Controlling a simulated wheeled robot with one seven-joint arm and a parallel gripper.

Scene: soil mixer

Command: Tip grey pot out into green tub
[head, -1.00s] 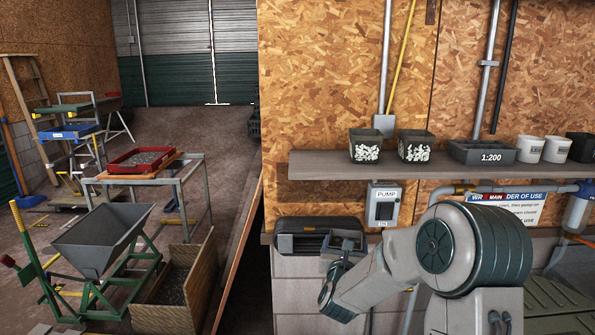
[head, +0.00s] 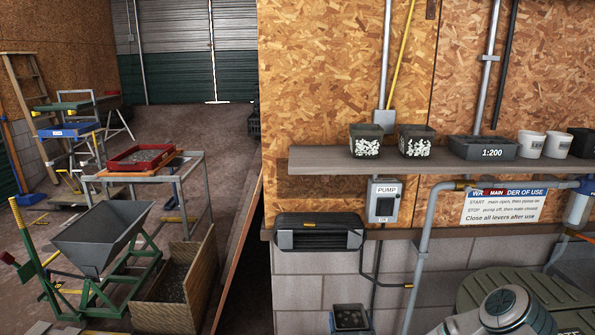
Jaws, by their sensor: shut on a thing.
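A small dark grey square pot (head: 336,322) shows at the bottom edge of the head view, with dark rounded lumps inside. It looks upright. My gripper (head: 351,331) is shut on it; only a little of the gripper shows, and the rest is cut off by the frame. My arm shows at the lower right corner. No open green tub is clearly in view. A large olive-green ribbed round thing (head: 478,290) lies at the lower right, partly behind my arm; I cannot tell whether it is the tub.
A black case (head: 320,234) rests on the block wall's ledge above the pot. A shelf (head: 330,161) holds two dark pots of white pebbles, a grey trough (head: 482,149) and white cups. A grey pipe (head: 421,265) stands between the pot and the green thing. A hopper (head: 100,237) stands left.

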